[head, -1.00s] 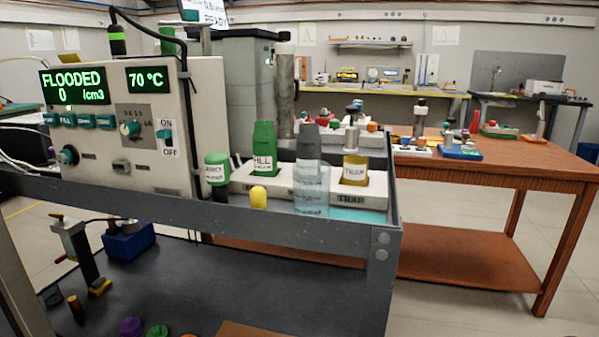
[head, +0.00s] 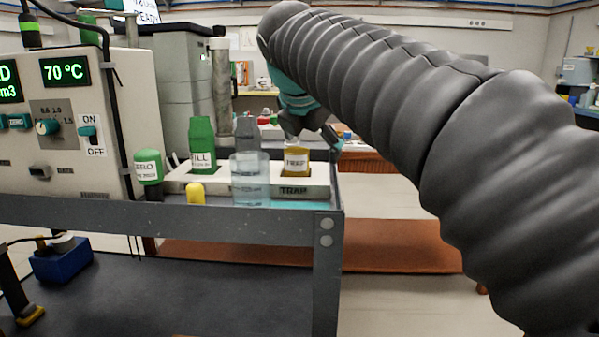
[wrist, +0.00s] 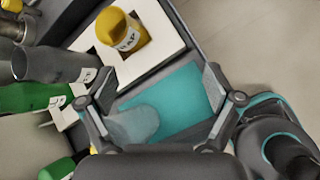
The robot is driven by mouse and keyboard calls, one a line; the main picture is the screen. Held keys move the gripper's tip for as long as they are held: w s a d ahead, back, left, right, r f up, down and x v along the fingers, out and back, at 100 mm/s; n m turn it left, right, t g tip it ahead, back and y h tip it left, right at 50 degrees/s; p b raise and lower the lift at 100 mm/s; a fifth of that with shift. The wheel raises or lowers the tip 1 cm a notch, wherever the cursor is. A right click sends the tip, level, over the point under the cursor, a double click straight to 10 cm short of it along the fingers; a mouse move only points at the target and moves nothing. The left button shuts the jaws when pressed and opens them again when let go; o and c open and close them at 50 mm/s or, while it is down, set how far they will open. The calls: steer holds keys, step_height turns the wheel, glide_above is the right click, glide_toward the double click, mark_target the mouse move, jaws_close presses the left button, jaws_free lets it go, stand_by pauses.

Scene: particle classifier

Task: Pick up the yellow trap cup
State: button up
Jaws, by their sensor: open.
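The yellow trap cup (head: 296,161) stands upright in the right slot of a white rack (head: 262,181) on the cart's top shelf. In the wrist view the cup (wrist: 122,35) shows at the upper middle, ahead of the fingers, with its label facing me. My gripper (head: 312,135) is just above and behind the cup in the head view. The cup is outside the fingers.
A grey bottle (head: 247,135) and a green bottle (head: 202,147) stand in the rack left of the cup. A clear beaker (head: 250,180) stands in front. A green-capped bottle (head: 149,167), a small yellow item (head: 196,192) and a control box (head: 75,125) are further left.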

mark_target(293, 154)
steer(key=w+a+r+n, duration=0.2)
steer(key=w+a+n, duration=0.1)
steer(key=a+n, duration=0.2)
steer(key=shift+t, duration=0.4)
steer(key=b+x, duration=0.2)
steer(key=x, duration=0.6)
steer(key=shift+w+a+r+b, duration=0.1)
steer(key=shift+w+b, duration=0.05)
steer(key=shift+b, duration=0.15)
steer(key=b+x, duration=0.1)
steer(key=x, duration=0.3)
steer(key=shift+f+b, duration=0.35)
steer(key=shift+w+f, duration=0.25)
steer(key=shift+f, duration=0.05)
steer(key=shift+c, duration=0.3)
steer(key=c, duration=1.2)
